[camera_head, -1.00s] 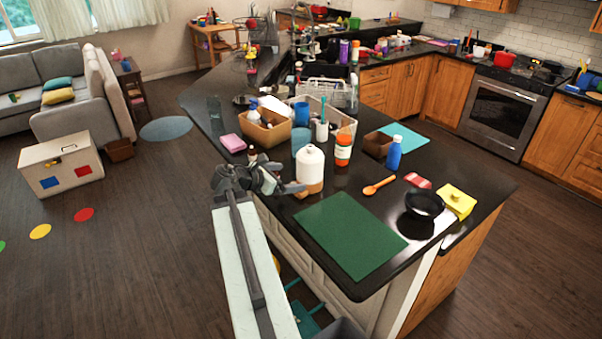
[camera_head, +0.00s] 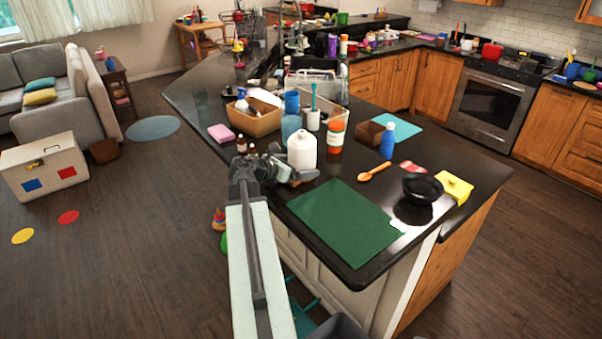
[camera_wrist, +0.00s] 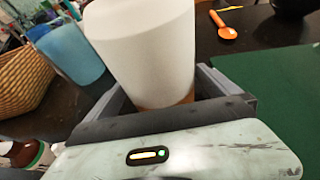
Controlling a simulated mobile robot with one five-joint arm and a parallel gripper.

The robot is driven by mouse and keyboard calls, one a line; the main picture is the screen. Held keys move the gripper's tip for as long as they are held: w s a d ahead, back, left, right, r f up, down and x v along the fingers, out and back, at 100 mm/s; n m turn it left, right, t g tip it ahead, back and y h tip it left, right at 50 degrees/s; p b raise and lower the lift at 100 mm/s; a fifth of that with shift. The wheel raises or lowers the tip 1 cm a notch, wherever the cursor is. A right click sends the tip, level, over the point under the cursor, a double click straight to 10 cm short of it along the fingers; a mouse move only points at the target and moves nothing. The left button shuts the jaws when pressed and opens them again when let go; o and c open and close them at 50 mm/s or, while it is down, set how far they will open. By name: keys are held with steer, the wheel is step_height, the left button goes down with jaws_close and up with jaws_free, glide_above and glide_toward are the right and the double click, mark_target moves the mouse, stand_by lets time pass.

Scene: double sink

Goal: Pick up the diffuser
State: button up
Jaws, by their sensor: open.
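The diffuser appears to be the white, bottle-shaped thing with a narrow neck (camera_head: 302,151) standing upright on the black counter. In the wrist view its white body (camera_wrist: 145,48) fills the upper middle, with a wood-brown base below. My gripper (camera_head: 290,176) is low at the counter's left edge, against the near side of the diffuser. In the wrist view my gripper (camera_wrist: 172,92) is open, with a grey finger on each side of the diffuser's lower part. Contact cannot be told. The lowest part of the base is hidden behind the gripper.
Two small brown bottles (camera_head: 246,146) are left of the gripper. A green mat (camera_head: 345,222) lies in front, an orange spoon (camera_head: 374,172) to the right.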

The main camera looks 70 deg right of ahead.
steer(key=shift+d, duration=0.1)
steer(key=c, duration=1.8)
steer(key=shift+r, duration=0.1)
